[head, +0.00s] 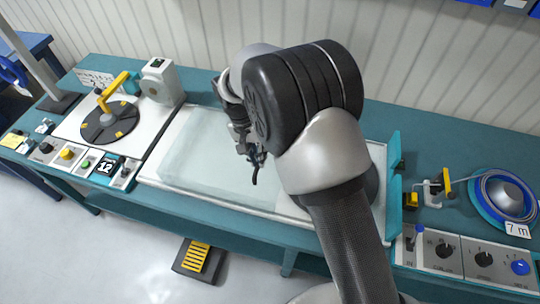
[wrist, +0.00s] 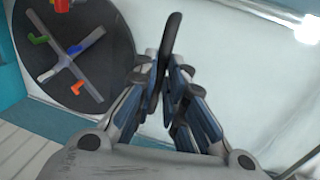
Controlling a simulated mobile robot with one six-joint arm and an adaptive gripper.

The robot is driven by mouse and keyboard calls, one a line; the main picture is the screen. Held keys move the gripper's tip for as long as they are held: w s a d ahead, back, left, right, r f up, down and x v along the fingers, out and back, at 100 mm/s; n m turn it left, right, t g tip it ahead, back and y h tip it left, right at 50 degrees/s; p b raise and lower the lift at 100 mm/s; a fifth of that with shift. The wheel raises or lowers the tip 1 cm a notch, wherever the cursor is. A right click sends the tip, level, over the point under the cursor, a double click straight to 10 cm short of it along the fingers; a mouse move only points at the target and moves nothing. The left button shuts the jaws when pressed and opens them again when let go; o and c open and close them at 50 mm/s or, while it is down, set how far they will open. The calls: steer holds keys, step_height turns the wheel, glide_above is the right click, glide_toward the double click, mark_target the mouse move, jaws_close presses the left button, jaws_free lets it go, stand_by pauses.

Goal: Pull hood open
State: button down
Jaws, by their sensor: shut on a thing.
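The hood (head: 205,165) is a pale, clear cover over the white middle section of the teal bench. Its right part is hidden behind my arm. My gripper (head: 252,158) is over the hood's right half. In the wrist view my gripper (wrist: 163,82) is shut on a dark, slim handle (wrist: 172,38), which stands up between the fingers. In the head view the grip is mostly hidden, with only a thin dark curved piece below the fingers. I cannot tell whether the hood is raised.
A dark disc with a cross and coloured pegs (wrist: 78,48) shows in the wrist view. A dark turntable with a yellow arm (head: 110,122) is at left, a blue reel (head: 503,198) at right. Control panels (head: 470,258) line the front edge. A yellow pedal (head: 197,257) is on the floor.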

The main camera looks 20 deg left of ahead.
steer(key=shift+a, duration=0.5)
steer(key=c, duration=1.7)
jaws_free()
steer(key=shift+o, duration=0.2)
steer(key=shift+r, duration=0.15)
step_height(320, 180, up, 12)
steer(key=a, duration=0.2)
steer(key=shift+f, duration=0.25)
steer(key=shift+a, duration=0.1)
